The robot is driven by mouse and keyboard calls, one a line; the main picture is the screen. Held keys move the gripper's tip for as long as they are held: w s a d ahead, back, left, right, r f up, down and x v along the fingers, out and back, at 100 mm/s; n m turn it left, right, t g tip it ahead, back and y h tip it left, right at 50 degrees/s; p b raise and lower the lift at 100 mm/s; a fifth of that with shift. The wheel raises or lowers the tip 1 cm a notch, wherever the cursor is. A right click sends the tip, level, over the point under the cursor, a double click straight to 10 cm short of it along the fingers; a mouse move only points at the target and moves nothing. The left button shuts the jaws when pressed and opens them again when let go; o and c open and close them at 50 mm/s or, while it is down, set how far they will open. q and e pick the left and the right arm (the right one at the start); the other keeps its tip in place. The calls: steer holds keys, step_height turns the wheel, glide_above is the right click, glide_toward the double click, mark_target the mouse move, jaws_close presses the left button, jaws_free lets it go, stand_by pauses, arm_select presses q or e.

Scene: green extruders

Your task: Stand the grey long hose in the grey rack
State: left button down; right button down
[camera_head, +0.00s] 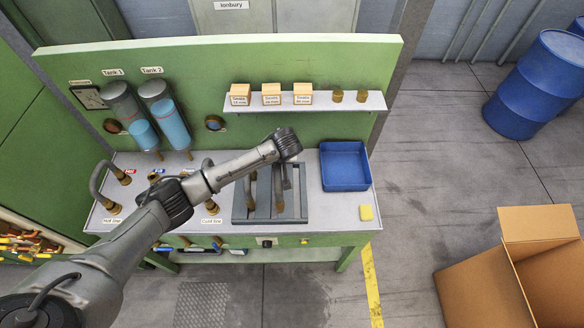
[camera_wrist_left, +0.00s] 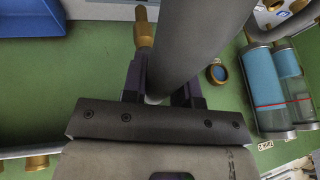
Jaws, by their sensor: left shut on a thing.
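The grey rack (camera_head: 241,211) is a slotted tray on the bench top in the head view. A hose with a brass end (camera_head: 250,188) stands at its left part, and another hose piece (camera_head: 278,190) shows upright at its middle. My left gripper (camera_head: 286,158) is above the rack's back right part, its fingers mostly hidden by the wrist. In the left wrist view my left gripper (camera_wrist_left: 160,88) is shut on a thick grey hose (camera_wrist_left: 203,40). Its far ends are out of that view. Whether the held hose touches the rack cannot be told. My right gripper is not in view.
A blue bin (camera_head: 345,168) stands right of the rack, with a yellow block (camera_head: 366,212) in front. A shelf (camera_head: 236,102) with small boxes is behind. Two tanks (camera_head: 165,118) and bent hoses (camera_head: 108,190) are at the left.

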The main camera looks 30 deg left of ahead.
arm_select(q)
steer(key=b+x, duration=0.5)
steer(key=x, duration=0.2)
steer(key=shift+a+r+m, duration=0.2)
steer(key=shift+a+m, duration=0.1)
stand_by(0.4)
stand_by(0.7)
steer(key=shift+p, duration=0.45)
stand_by(0.4)
